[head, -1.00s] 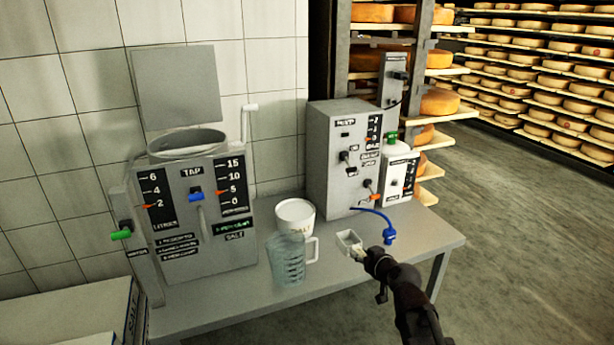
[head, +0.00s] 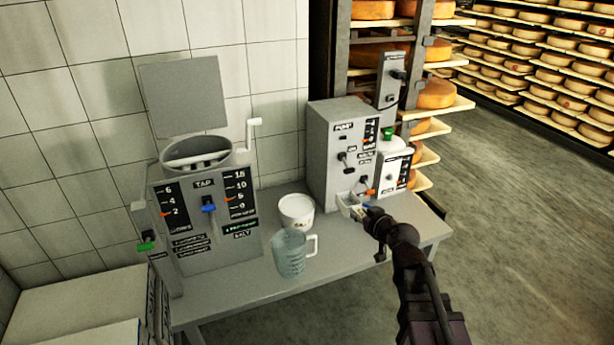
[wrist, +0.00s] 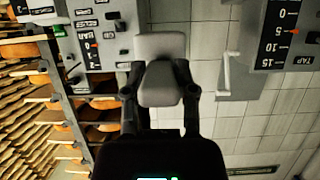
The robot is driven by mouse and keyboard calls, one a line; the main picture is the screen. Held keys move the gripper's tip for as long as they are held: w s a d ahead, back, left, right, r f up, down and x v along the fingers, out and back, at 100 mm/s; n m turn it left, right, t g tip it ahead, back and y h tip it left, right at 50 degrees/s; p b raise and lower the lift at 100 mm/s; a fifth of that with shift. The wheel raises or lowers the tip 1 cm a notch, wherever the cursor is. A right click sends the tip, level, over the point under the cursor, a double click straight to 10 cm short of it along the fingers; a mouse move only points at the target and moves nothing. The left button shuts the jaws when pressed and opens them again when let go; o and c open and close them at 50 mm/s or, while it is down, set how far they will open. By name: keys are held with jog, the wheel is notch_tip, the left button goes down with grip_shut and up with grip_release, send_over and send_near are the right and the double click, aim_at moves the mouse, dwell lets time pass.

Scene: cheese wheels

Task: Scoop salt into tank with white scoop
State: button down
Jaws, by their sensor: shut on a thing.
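My gripper (head: 372,216) is shut on the white scoop (head: 348,206), held in front of the grey pump box, above the right part of the table. In the wrist view the scoop (wrist: 160,84) sits between the two fingers. I cannot tell whether it holds salt. The white salt tub (head: 296,208) stands on the table to the left of the scoop, apart from it. The tank (head: 205,225) with its open round top (head: 232,158) stands farther left. Its lid panel (head: 190,95) is raised behind it.
A clear measuring jug (head: 289,258) stands just in front of the salt tub. The pump box (head: 340,140) and a white bottle with a green cap (head: 393,160) stand at the table's back right. Stacked boxes (head: 80,305) fill the lower left. Cheese shelves (head: 545,60) are behind.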

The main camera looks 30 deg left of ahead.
aim_at(360, 214)
notch_tip(360, 214, up, 20)
jog(key=p, duration=1.9)
jog(key=shift+r, duration=0.15)
jog(key=shift+a, duration=0.1)
